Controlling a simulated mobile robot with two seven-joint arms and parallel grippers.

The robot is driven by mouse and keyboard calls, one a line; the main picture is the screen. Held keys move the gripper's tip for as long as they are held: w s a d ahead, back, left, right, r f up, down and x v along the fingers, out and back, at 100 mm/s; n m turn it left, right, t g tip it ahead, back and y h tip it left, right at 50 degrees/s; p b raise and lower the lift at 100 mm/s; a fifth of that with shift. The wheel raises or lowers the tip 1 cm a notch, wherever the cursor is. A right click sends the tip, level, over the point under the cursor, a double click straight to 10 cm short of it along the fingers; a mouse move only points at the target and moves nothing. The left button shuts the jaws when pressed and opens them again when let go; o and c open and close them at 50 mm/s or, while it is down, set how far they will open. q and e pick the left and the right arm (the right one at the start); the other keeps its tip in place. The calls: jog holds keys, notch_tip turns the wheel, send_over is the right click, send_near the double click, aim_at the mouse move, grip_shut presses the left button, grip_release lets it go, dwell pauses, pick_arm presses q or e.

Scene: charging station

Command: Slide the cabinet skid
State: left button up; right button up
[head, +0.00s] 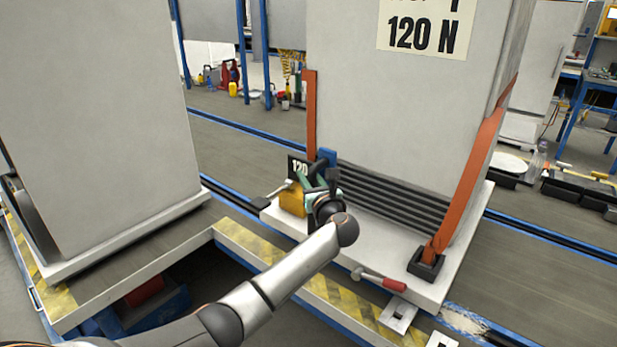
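A tall pale cabinet (400,110) with a "120 N" label (424,33) stands upright on a white skid (395,285) in the head view. Orange straps run down its sides, and dark horizontal ribs (400,190) cross its lower front. My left gripper (324,178) is at the skid's near left corner, by a yellow block (293,197), a small dark "120" sign (299,167) and a blue upright piece (327,158). My wrist hides much of this spot. I cannot tell whether the fingers are open, shut or touching anything. My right gripper is out of view.
A second pale cabinet (95,120) stands on the left. A yellow-and-black striped edge (255,247) borders a dark opening (215,277) in front. Blue-edged floor tracks run behind, with shelves at right.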

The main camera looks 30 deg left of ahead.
pick_arm(q)
grip_shut()
dwell(1.0)
jog(key=a+p, duration=0.1)
jog(key=a, duration=1.1)
jog(key=shift+w+a+p, duration=0.4)
jog(key=shift+w, duration=0.05)
jog(key=shift+f, duration=0.1)
